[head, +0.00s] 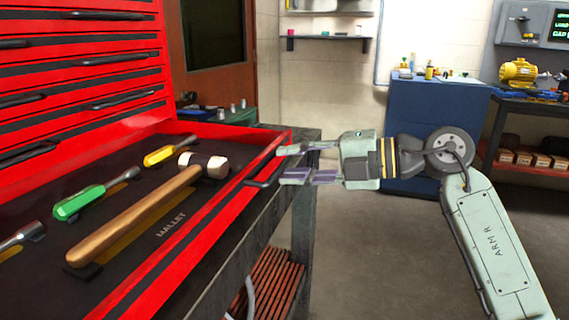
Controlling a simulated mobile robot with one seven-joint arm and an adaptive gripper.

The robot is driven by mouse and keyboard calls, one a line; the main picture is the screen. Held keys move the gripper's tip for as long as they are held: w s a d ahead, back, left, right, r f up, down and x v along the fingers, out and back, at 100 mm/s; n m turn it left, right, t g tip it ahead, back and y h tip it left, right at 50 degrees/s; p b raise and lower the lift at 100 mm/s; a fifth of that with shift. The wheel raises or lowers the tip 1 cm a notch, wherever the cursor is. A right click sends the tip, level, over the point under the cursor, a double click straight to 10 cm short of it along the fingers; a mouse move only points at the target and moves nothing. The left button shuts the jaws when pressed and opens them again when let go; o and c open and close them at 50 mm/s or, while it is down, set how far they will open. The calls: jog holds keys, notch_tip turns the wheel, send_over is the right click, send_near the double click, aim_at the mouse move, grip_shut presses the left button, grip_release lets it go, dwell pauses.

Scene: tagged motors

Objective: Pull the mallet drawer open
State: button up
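The mallet drawer (172,258) of the red tool chest stands pulled out on the left in the head view. A mallet (150,210) with a wooden handle and a pale-and-black head lies inside on a dark liner marked "MALLET". The drawer's black handle (264,180) is on its red front. My gripper (284,164) is at the right end of this handle with its fingers apart, one above the other, pointing left. I cannot tell whether the handle lies between the fingertips or whether they touch it.
A green screwdriver (90,198) and a yellow one (170,151) lie beside the mallet. Closed drawers (80,60) rise behind. A dark bench (304,190) stands below the open drawer. A blue cabinet (432,125) is at the back. The floor (400,250) on the right is clear.

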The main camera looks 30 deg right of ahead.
jog(key=v, duration=0.9)
jog(key=shift+s+d, duration=0.3)
